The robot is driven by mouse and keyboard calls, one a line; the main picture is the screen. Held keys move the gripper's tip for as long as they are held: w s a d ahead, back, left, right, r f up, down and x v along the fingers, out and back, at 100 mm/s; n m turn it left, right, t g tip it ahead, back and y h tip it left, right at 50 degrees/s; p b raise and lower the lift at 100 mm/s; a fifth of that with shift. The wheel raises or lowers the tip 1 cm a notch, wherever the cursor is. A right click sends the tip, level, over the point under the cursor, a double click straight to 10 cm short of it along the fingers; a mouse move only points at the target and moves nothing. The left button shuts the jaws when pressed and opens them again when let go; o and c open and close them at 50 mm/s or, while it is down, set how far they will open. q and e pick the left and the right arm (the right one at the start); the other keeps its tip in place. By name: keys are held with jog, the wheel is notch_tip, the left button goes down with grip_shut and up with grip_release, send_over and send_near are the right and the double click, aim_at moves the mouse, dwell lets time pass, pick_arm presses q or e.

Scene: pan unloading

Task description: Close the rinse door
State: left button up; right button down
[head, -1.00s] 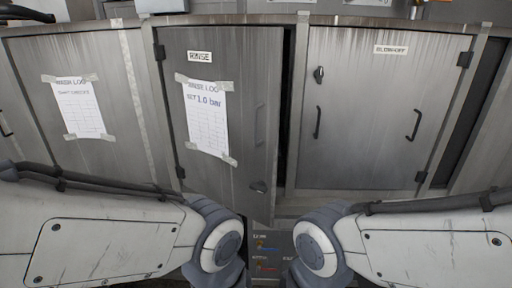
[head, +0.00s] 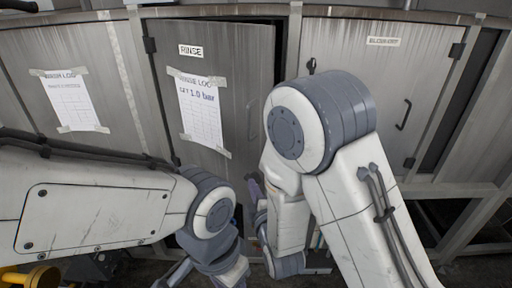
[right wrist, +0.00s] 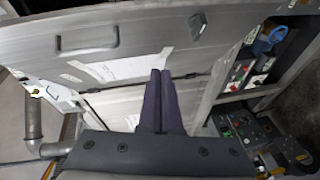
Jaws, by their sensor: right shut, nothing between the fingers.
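The rinse door (head: 228,60) is a grey metal door with a RINSE label and a taped paper sheet. It stands slightly ajar, with a dark gap along its right edge. My right arm hides its lower right part. In the right wrist view a metal door panel (right wrist: 150,42), apparently this one, shows a bar handle (right wrist: 87,38) and a small latch (right wrist: 197,24). My right gripper (right wrist: 158,76) is shut and empty, its fingers overlapping the panel; contact cannot be told. My left gripper (head: 175,274) is low at the left, only partly visible, its jaws unclear.
The closed blow-off door (head: 385,75) is right of the rinse door, partly behind my right arm. Another panel with a wash log sheet (head: 68,100) is at left. Control boxes (right wrist: 240,125) and a pipe (right wrist: 32,118) show in the right wrist view.

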jog(key=shift+n+t, duration=0.9)
jog(key=w+p, duration=0.1)
jog(key=w, duration=0.3)
jog(key=w+r+p, duration=0.1)
jog(key=w+p, duration=0.1)
jog(key=w, duration=0.2)
jog(key=w+r+p, duration=0.1)
jog(key=w+p, duration=0.1)
jog(key=w, duration=0.2)
jog(key=shift+w, duration=0.15)
jog(key=shift+w+d, duration=0.2)
jog(key=shift+w, duration=0.2)
jog(key=shift+f, duration=0.1)
jog(key=shift+w, duration=0.1)
